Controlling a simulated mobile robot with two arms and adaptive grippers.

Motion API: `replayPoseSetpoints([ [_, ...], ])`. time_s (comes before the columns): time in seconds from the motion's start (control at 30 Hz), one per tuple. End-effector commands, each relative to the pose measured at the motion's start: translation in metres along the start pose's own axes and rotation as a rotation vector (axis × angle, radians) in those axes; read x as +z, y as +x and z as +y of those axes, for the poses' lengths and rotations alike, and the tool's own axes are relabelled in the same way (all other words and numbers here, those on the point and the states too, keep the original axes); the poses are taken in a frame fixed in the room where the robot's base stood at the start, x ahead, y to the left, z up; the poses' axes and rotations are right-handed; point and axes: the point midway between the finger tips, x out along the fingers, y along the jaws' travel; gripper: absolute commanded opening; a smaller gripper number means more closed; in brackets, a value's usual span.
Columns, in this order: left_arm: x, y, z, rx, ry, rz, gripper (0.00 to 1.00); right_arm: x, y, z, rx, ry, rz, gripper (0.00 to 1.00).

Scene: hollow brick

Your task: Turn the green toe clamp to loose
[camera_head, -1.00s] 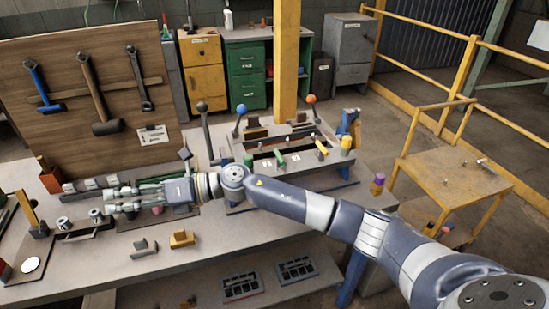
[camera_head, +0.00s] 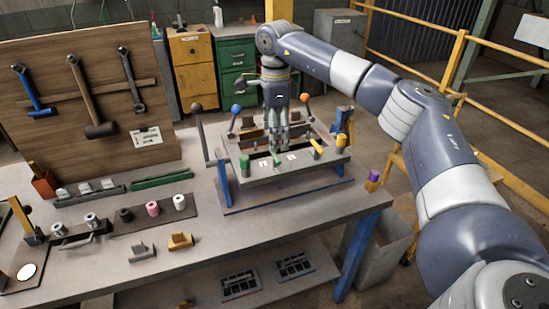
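The fixture (camera_head: 310,172) stands on the bench, with dark rails and a grey front plate. A small green clamp piece (camera_head: 276,160) sits on its front plate, partly hidden by my fingers. A green upright knob (camera_head: 245,164) is at the plate's left end. A yellow clamp bar (camera_head: 315,146) lies angled to the right, near a yellow knob (camera_head: 341,142). My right gripper (camera_head: 278,148) points straight down over the fixture, its fingertips at or just behind the green piece. Contact and finger opening cannot be told. My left gripper is not in view.
Levers with blue (camera_head: 236,108) and orange (camera_head: 305,98) balls rise behind the fixture. A dark-knobbed lever (camera_head: 198,110) stands at its left. Cylinders, including a pink one (camera_head: 153,208), and a green bar (camera_head: 162,180) lie left.

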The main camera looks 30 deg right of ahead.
Motion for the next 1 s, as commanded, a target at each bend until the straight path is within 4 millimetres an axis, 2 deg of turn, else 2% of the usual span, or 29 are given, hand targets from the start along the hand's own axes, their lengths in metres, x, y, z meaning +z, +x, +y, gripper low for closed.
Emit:
replayPoseSetpoints([
  [0.2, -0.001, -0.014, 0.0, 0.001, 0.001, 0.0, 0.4, 0.0, 0.041, 0.002, 0.005, 0.001, 0.001, 0.74],
  [0.4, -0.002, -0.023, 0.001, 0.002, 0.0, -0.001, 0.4, 0.001, 0.073, 0.001, 0.003, 0.001, -0.001, 0.74],
  [0.6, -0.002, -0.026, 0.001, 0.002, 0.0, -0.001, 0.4, 0.001, 0.089, 0.001, 0.001, 0.0, -0.002, 0.74],
  [0.87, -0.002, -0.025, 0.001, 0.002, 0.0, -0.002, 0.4, 0.001, 0.091, 0.001, 0.0, 0.0, -0.003, 0.74],
  [0.93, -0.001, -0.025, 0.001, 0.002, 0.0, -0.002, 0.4, 0.001, 0.09, 0.001, 0.0, 0.0, -0.003, 0.62],
  [1.0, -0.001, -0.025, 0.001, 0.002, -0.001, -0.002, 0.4, 0.002, 0.09, 0.001, 0.0, 0.0, -0.004, 0.47],
])
